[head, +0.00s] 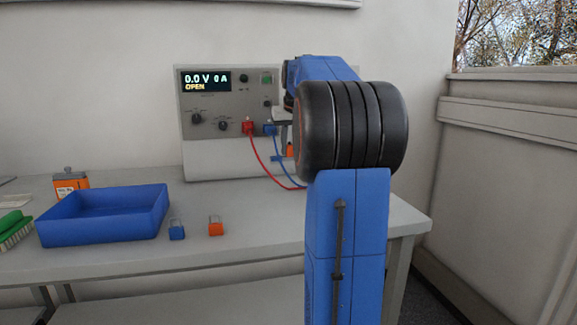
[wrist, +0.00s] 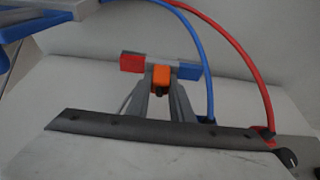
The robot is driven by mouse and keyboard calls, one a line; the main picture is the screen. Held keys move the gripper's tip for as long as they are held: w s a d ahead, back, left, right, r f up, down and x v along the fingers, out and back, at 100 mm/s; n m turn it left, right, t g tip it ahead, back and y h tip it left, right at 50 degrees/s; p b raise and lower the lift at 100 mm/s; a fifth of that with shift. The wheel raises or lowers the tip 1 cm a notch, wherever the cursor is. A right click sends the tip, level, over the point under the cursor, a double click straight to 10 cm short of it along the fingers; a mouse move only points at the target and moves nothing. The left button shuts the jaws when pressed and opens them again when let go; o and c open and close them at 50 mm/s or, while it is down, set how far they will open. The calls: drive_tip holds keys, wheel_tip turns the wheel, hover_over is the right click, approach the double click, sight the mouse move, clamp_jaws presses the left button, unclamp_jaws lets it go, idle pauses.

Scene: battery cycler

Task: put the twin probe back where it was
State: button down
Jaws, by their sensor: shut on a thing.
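The twin probe shows in the wrist view as an orange body (wrist: 161,76) between a red end (wrist: 131,62) and a blue end (wrist: 190,71). My gripper (wrist: 160,88) is shut on the orange body. In the head view a small orange part (head: 291,150) shows just left of my black wrist joint, in front of the cycler's lower right. My arm hides most of the probe and gripper there. A small blue piece (head: 280,158) shows beside the orange part; I cannot tell whether they touch or whether it is a holder.
The cycler (head: 215,148) reads 0.0 V, 0 A, OPEN. A red lead (head: 262,160) and a blue lead (head: 283,165) hang from its plugs near my gripper. A blue tray (head: 103,229), a blue block (head: 176,230) and an orange block (head: 216,226) are on the bench, left of my arm.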

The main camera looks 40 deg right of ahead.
sight(289, 155)
drive_tip(key=shift+w+d, duration=0.25)
drive_tip(key=shift+w, duration=0.15)
drive_tip(key=shift+f, duration=1.8)
wheel_tip(289, 155, down, 3)
drive_tip(key=shift+f, duration=0.1)
drive_tip(key=shift+w+d+f, duration=0.1)
drive_tip(key=shift+w, duration=0.05)
drive_tip(key=shift+f, duration=0.15)
drive_tip(key=c, duration=1.6)
unclamp_jaws()
drive_tip(key=shift+o, duration=0.2)
drive_tip(key=v, duration=1.2)
